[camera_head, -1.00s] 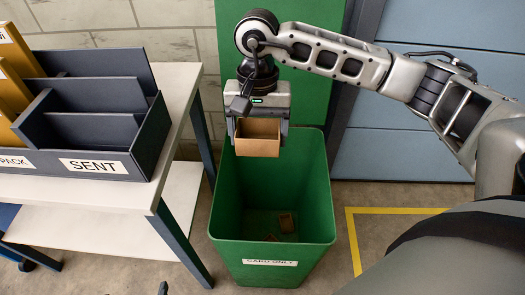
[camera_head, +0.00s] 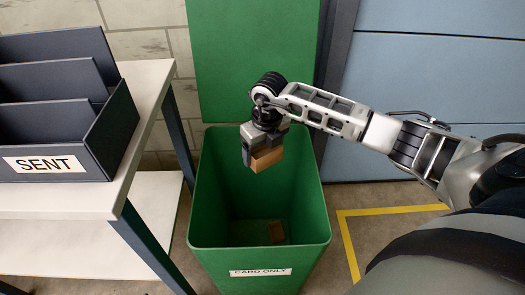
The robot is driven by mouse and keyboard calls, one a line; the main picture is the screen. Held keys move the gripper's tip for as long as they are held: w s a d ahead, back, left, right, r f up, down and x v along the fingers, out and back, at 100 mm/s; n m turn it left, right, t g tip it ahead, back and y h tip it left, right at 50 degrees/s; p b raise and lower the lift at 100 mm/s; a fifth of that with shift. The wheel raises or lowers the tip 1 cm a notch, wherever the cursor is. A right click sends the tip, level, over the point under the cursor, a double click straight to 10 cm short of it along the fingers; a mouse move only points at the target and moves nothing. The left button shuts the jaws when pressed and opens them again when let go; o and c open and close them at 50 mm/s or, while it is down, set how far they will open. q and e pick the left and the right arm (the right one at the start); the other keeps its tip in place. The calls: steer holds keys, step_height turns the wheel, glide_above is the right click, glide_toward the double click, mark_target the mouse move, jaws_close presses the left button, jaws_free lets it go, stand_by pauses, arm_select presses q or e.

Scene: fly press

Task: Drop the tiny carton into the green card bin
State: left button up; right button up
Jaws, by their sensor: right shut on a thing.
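The tiny carton (camera_head: 268,158) is a small brown box. My right gripper (camera_head: 262,150) is shut on it and holds it tilted, over the opening of the green card bin (camera_head: 300,262). The bin stands open on the floor with its raised green lid (camera_head: 250,60) behind, and a "CARD ONLY" label (camera_head: 260,272) on its front. The gripper's fingers partly hide the carton. My left gripper is not in view.
A brown piece (camera_head: 277,232) lies on the bin's floor. A white table (camera_head: 70,200) with a dark "SENT" rack (camera_head: 125,125) stands to the left. Yellow tape (camera_head: 390,210) marks the floor at right.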

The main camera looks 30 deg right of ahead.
mark_target(263, 164)
steer(key=shift+f, duration=0.5)
step_height(263, 164, down, 4)
steer(key=b, duration=0.3)
steer(key=shift+b, duration=0.3)
steer(key=shift+f+b, duration=0.3)
steer(key=shift+f, duration=0.05)
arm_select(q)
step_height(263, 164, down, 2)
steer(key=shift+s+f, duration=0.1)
arm_select(e)
steer(key=o, duration=1)
steer(key=shift+r, duration=0.15)
